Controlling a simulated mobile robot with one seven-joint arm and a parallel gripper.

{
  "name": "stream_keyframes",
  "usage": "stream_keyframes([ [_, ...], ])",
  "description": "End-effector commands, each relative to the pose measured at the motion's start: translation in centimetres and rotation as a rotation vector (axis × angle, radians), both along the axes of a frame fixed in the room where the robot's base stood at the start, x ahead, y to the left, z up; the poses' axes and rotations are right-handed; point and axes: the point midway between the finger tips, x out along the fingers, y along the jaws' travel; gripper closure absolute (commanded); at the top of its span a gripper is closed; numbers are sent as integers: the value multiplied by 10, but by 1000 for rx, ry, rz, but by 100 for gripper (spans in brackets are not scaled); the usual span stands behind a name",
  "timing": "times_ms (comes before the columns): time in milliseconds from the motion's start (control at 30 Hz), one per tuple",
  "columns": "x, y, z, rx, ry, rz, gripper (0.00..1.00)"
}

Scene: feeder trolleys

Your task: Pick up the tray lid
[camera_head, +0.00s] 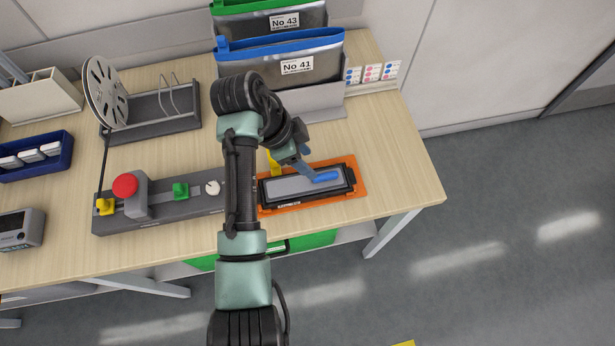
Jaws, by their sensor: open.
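The tray lid (290,186) looks like a grey translucent panel with a blue handle (326,177) near its right end. It lies in a black-framed tray (349,187) on an orange base (361,193) near the table's front right. My gripper (312,174) reaches down over the lid from the upper left, its fingers close to the left end of the blue handle. It is open. I cannot tell whether the fingers touch the handle. My arm covers the ground just left of the tray.
Left of the tray is a grey feeder unit (150,222) with a red button (125,186). A reel (104,92) stands behind it. Dark bags with blue and green tops (281,72) stand behind the tray. The table (415,180) is bare to the tray's right.

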Motion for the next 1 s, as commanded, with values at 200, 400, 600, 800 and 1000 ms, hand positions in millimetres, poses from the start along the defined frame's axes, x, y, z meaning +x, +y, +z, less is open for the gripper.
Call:
stream_keyframes([
  [200,2,-8,-18,0,-1,0,45],
  [400,0,-23,-36,-1,4,-2,45],
  [600,2,-33,-60,1,0,0,45],
  [800,3,-34,-64,1,-3,1,45],
  [1000,3,-34,-64,1,-3,1,65],
])
